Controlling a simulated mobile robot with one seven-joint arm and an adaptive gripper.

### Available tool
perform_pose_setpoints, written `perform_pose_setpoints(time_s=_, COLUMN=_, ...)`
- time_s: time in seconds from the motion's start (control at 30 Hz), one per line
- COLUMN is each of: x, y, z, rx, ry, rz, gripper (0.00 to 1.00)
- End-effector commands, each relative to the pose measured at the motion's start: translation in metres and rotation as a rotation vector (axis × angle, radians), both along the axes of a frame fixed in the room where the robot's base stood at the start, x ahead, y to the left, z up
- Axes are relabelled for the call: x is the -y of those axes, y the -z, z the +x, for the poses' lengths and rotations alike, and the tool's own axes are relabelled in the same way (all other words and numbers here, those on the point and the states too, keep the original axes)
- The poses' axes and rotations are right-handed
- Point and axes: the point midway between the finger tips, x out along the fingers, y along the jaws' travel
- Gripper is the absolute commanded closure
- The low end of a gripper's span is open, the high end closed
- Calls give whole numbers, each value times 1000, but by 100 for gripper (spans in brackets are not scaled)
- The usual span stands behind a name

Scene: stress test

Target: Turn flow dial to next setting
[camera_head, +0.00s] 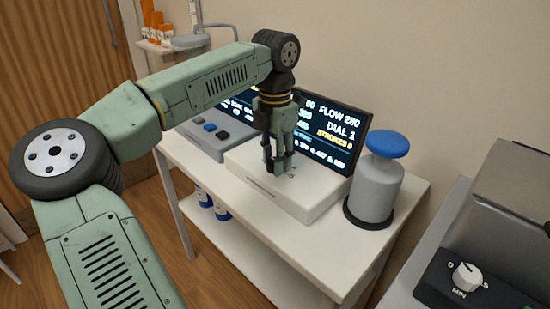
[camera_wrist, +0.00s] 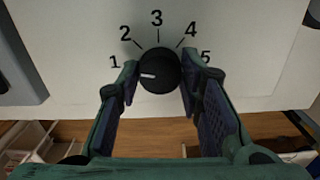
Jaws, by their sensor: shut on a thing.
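The flow dial (camera_wrist: 160,71) is a round black knob on a white panel, with the numbers 1 to 5 arched around it. Its white pointer mark points left, toward the 1. My gripper (camera_wrist: 160,78) has one finger on each side of the knob and is shut on it. In the head view my gripper (camera_head: 280,168) reaches down onto the white box (camera_head: 315,203), and the dial is hidden there. The dark screen (camera_head: 345,128) behind reads FLOW 280, DIAL 1 and STROKES 0, with other text partly covered by my arm.
A grey canister (camera_head: 375,190) with a blue top stands right of the box on the white table (camera_head: 398,228). A grey device with buttons (camera_head: 208,128) is on the left. A second counter at right holds a white MIN dial (camera_head: 467,276).

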Motion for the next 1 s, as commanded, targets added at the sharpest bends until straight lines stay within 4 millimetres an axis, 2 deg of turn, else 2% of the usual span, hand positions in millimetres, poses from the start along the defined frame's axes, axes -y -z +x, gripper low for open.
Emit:
perform_pose_setpoints(time_s=0.3, x=0, y=0, z=0, rx=-1, ry=-70, rz=1, gripper=94)
perform_pose_setpoints(time_s=0.7, x=0, y=0, z=0, rx=-1, ry=-75, rz=0, gripper=94)
perform_pose_setpoints(time_s=0.73, x=0, y=0, z=0, rx=-1, ry=-74, rz=0, gripper=65)
perform_pose_setpoints(time_s=1.0, x=0, y=0, z=0, rx=-1, ry=-73, rz=-1, gripper=47)
